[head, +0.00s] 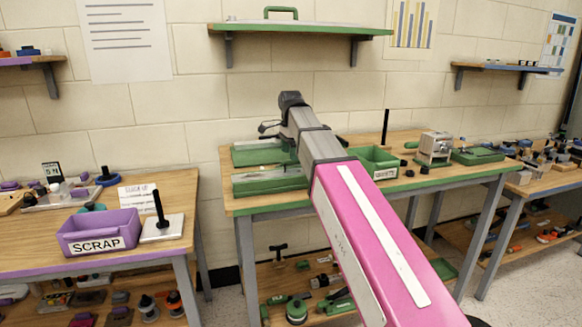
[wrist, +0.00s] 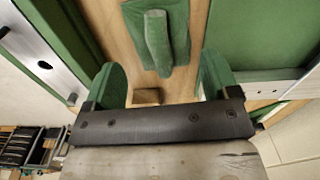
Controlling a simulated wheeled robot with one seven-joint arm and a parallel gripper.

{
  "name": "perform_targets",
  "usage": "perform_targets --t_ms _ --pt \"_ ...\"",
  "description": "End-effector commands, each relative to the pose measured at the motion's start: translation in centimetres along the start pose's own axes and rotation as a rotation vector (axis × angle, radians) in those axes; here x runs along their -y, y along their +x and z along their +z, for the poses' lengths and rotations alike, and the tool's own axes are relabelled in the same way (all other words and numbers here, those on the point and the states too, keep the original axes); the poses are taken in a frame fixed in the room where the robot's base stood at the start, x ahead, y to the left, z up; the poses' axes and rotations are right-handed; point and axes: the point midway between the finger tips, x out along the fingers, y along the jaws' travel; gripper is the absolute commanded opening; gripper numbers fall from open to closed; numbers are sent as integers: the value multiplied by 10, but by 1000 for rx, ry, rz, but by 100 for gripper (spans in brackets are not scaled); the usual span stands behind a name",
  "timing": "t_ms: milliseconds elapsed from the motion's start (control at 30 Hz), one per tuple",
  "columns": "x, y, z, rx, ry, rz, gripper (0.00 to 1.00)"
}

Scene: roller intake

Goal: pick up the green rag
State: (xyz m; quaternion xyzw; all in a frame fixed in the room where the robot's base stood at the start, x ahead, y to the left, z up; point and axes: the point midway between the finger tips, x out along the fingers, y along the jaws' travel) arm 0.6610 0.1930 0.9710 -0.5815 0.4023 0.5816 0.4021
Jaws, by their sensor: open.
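A green piece that looks like the rag (wrist: 180,45) lies on the wooden surface in the wrist view, at the top centre. It has a flat base and a raised, upright ridge. My gripper (wrist: 163,75) is open, with one green finger on each side and nothing between them. The rag is ahead of the fingertips and apart from them. In the head view my arm reaches over the green-edged bench (head: 460,172); its fingers cannot be made out there, and I cannot pick out the rag.
Green blocks with metal rails flank the rag closely on the left (wrist: 62,25) and right (wrist: 252,40) in the wrist view. On the bench stand a green bin (head: 374,168) and a grey device (head: 434,148). A purple scrap bin (head: 97,232) is on the left table.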

Motion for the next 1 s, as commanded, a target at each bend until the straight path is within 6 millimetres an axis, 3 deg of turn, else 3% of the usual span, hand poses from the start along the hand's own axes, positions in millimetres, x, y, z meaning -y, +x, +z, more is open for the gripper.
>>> perform_targets --t_ms 300,533,567,633,667,1000 --pt "0 39 -2 0 0 0 81" --pt "1 42 -2 0 0 -1 81" --pt "1 42 -2 0 0 -1 78" --pt "1 41 -2 0 0 -1 55" --pt "1 41 -2 0 0 -1 51" --pt "1 40 -2 0 0 -1 51"
